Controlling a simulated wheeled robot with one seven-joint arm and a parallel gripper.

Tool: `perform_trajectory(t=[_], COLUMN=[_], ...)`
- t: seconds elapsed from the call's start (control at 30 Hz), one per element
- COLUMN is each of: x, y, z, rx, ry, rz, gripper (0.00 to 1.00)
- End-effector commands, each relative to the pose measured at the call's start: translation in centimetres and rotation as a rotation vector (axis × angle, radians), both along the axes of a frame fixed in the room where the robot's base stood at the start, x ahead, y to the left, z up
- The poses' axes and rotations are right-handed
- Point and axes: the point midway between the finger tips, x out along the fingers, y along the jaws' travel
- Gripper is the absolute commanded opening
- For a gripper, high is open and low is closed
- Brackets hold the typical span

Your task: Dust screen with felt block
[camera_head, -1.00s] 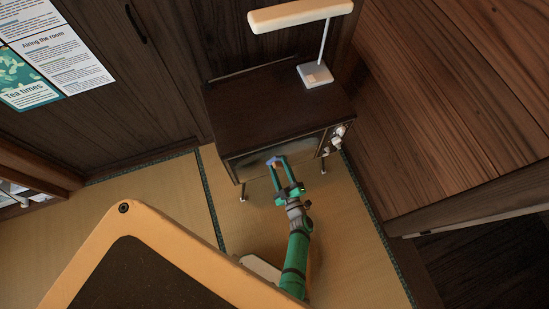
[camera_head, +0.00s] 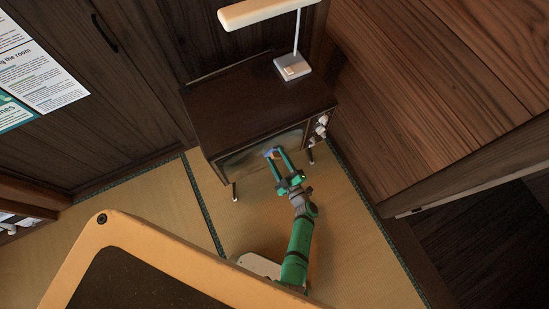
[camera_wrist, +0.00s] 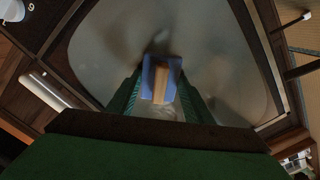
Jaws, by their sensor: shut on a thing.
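My gripper (camera_head: 278,160) is shut on the felt block (camera_head: 269,153), at the front of the dark wooden television set. In the wrist view the block (camera_wrist: 175,72) shows a blue part and a tan wooden part between my green fingers (camera_wrist: 157,95). The grey screen (camera_wrist: 105,42) fills much of the wrist view behind the block, with hazy darker patches on it. In the head view the screen (camera_head: 240,160) is seen at a steep angle. The block is at or very close to the glass; I cannot tell if it touches.
The television cabinet (camera_head: 250,105) stands on thin legs against a dark wall. A lamp (camera_head: 291,66) stands on its top, and pale knobs (camera_head: 320,127) sit right of the screen. Tatami floor (camera_head: 160,215) is clear at the left front.

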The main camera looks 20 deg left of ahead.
Motion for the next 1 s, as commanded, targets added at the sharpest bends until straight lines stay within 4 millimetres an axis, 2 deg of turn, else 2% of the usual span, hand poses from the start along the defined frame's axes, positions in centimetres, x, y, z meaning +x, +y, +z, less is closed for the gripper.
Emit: perform_trajectory(t=[0.33,0.53,0.8,1.0], x=[2.1,2.3,2.1,1.9], y=[-1.5,-1.9,-2.1,-2.0], z=[0.3,0.3,1.9,2.2], rx=[0.005,0.002,0.000,0.002], ry=[-0.004,-0.003,-0.004,-0.001], rz=[-0.004,-0.001,-0.001,-0.001], gripper=[0.25,0.25,0.25,0.25])
